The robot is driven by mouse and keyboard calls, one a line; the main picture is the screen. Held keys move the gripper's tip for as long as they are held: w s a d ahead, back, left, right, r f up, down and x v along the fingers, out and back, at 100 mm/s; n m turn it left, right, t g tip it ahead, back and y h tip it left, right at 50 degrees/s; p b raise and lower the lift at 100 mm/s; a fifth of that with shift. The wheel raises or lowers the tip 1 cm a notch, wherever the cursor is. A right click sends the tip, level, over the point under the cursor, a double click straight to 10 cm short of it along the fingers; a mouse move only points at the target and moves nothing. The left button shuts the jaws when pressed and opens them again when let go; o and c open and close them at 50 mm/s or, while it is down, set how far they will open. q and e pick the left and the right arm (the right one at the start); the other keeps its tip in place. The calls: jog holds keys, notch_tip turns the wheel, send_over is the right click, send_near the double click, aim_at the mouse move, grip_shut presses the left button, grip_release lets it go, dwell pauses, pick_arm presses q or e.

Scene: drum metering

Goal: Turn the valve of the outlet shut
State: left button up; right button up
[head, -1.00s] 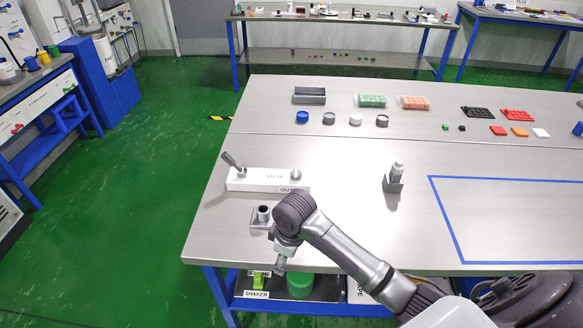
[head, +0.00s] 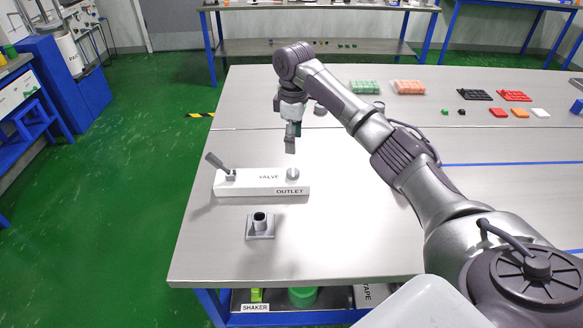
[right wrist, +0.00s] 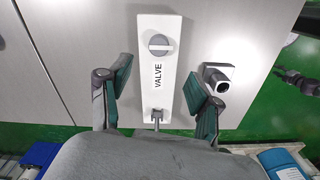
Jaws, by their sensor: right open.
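A long white block (head: 250,187) marked VALVE and OUTLET lies near the left end of the table. A grey lever (head: 217,163) leans up and left from its left end. A round grey knob (head: 293,174) sits on its right end, above the word OUTLET. In the right wrist view the knob (right wrist: 158,43) has a raised bar lying across the block's length. My right gripper (head: 290,146) is open and empty, pointing down. In the right wrist view its fingers (right wrist: 160,80) are spread on either side of the block. My left gripper is not in view.
A grey square-based socket (head: 260,224) stands in front of the block. Green (head: 364,87) and orange (head: 408,87) racks and small coloured pieces stand at the back. My right arm covers part of the table.

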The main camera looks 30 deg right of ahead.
send_over(293, 171)
notch_tip(293, 171, down, 6)
jog(key=shift+f+p, duration=0.1)
jog(key=shift+p, duration=0.2)
notch_tip(293, 171, down, 4)
jog(key=shift+r, duration=0.15)
jog(key=shift+f, duration=0.7)
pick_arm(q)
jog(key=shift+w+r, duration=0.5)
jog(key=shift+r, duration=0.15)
pick_arm(e)
jog(key=shift+c, duration=1.9)
jog(key=c, duration=0.8)
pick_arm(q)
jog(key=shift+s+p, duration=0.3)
pick_arm(e)
jog(key=shift+o, duration=0.2)
jog(key=shift+r, duration=0.1)
